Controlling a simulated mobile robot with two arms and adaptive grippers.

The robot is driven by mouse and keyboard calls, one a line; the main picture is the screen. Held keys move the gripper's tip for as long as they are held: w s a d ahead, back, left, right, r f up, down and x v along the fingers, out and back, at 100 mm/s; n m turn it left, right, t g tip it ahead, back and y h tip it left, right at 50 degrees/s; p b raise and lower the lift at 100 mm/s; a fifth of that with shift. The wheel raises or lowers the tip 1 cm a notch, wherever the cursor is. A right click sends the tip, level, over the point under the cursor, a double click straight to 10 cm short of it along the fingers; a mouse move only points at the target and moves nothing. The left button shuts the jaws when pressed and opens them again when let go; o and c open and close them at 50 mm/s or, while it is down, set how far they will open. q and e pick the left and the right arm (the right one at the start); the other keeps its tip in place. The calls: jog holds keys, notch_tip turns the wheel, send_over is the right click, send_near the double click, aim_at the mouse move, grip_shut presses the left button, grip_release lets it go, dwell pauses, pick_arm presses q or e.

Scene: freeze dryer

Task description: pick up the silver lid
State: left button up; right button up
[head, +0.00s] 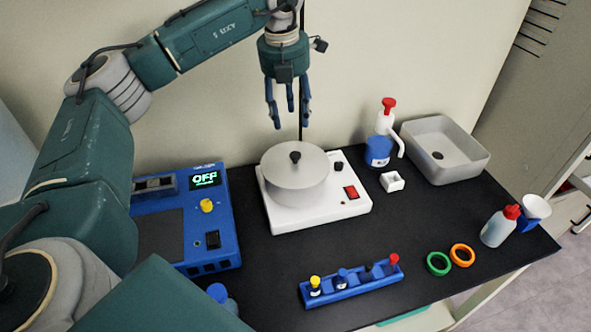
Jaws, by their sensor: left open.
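The silver lid (292,163) is round and flat with a small black knob (295,156) at its centre. It sits on a silver round vessel (299,190) on a white base unit (331,207) with a red switch. My left gripper (288,119) hangs above the lid with its fingers pointing down, apart and empty. It appears apart from the knob. My right gripper is not in view.
A blue device (222,232) reading OFF stands to the left. A blue vial rack (352,286) lies in front. Green (438,263) and orange (462,255) rings, a bottle (500,228), a blue flask (379,150) and a grey basin (468,171) are right.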

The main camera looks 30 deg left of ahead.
pick_arm(q)
notch_tip(320, 180, down, 3)
jog(key=b, duration=0.2)
jog(key=p, duration=0.2)
send_over(295, 154)
jog(key=s, duration=0.1)
notch_tip(295, 154, down, 6)
jog(key=shift+s+d, duration=0.1)
jog(key=shift+s, duration=0.05)
jog(key=f, duration=0.2)
jog(key=w+f+p, duration=0.1)
jog(key=f, duration=0.1)
jog(key=shift+f, duration=0.35)
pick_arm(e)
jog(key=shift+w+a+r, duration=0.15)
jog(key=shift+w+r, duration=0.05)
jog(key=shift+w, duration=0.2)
pick_arm(q)
jog(key=shift+c, duration=1)
grip_shut()
